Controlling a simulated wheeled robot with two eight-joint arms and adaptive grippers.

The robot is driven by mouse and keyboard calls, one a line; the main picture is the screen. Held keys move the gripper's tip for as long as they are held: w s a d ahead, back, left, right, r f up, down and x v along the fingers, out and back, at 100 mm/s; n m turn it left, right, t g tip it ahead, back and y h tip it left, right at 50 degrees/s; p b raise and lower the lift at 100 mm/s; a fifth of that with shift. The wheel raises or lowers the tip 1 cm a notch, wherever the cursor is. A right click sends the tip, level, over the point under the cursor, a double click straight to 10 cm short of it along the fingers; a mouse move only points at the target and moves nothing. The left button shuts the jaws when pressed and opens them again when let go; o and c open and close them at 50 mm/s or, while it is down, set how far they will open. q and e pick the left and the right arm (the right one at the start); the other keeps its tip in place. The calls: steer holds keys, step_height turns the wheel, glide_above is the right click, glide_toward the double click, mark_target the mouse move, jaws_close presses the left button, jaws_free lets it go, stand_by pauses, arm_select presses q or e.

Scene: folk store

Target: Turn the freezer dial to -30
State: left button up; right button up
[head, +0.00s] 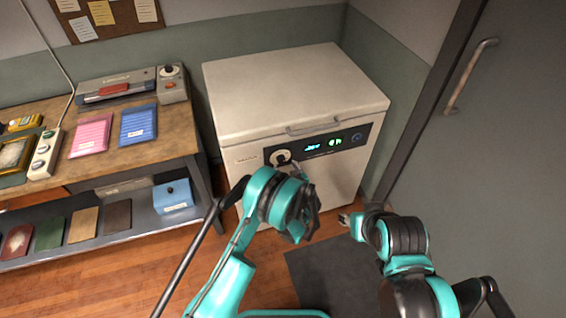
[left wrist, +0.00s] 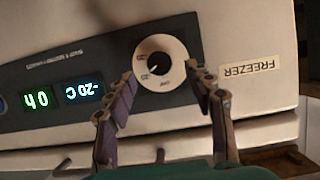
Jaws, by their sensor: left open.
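The white chest freezer (head: 285,85) stands against the back wall with its lid closed. Its dial (head: 281,157) sits on the dark front panel, and in the left wrist view the round white dial (left wrist: 161,64) has a black centre and small marks. A display (left wrist: 82,92) beside it reads -20 C, upside down in that view. My left gripper (left wrist: 160,82) is open, with its fingers on either side of the dial's lower part; I cannot tell if they touch it. My right gripper (head: 350,217) is low, right of the left one; its jaws are unclear.
A second display (left wrist: 37,101) reads 0 h. A FREEZER label (left wrist: 250,68) is beside the dial. A wooden workbench (head: 115,170) with pink and blue packets stands left of the freezer. A grey door (head: 500,130) is at the right. A dark mat (head: 325,270) lies on the floor.

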mark_target(282, 162)
arm_select(q)
steer(key=b+x, duration=0.1)
steer(key=x, duration=0.4)
steer(key=shift+f, duration=0.1)
steer(key=shift+c, duration=0.3)
steer(key=c, duration=1.1)
